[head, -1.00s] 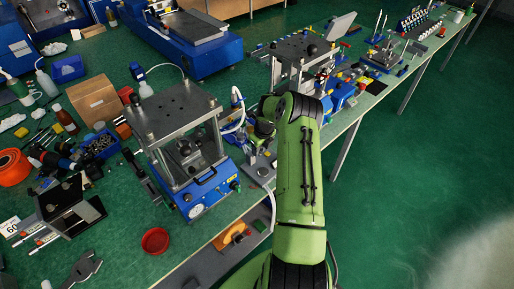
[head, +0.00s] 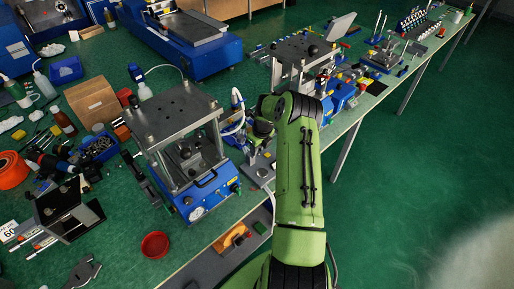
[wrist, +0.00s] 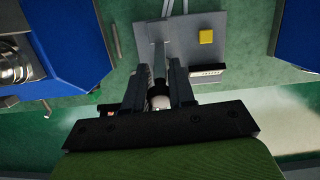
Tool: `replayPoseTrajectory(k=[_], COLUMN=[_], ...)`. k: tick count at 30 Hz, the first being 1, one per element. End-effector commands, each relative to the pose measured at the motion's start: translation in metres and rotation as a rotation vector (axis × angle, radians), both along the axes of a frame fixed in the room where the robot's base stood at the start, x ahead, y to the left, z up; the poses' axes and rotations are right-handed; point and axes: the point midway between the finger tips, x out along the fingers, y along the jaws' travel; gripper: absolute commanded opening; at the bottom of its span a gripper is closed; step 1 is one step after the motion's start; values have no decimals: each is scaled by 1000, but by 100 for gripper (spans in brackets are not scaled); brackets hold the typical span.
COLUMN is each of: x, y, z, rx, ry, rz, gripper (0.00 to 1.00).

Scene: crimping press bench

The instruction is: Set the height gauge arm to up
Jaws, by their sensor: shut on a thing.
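The height gauge shows in the wrist view as a grey base plate (wrist: 218,57) with a yellow square pad on it. A narrow grey arm (wrist: 160,32) runs over the plate down the picture to between my fingers. My gripper (wrist: 160,72) is shut on the gauge arm, with a pale round knob (wrist: 160,101) showing between the fingers close to the palm. The fingers hide the gripped part. In the head view the grey base (head: 259,168) sits near the bench edge, right of the blue press, and my wrist hides most of the gauge. I cannot tell the arm's exact tilt.
A blue press with a steel frame (head: 183,120) stands close on the left. Another framed press (head: 305,52) and blue parts stand beyond my arm. In the wrist view, blue housings flank the gauge on both sides (wrist: 62,60). The bench's front edge and open floor lie to the right.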

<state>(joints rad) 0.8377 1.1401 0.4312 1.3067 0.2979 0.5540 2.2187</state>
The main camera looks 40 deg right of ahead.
Motion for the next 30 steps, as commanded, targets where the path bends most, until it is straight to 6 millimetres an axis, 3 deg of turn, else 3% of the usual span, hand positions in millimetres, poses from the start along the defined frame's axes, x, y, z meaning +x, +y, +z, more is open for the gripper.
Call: replayPoseTrajectory(k=[21, 22, 26, 30], x=[3, 3, 2, 1], y=[-1, -1, -1, -1], z=[4, 4, 3, 2], rx=[-5, -5, -4, -2], ry=[-9, -9, -6, -4], rz=[1, 0, 0, 0], gripper=[0, 27, 47, 49])
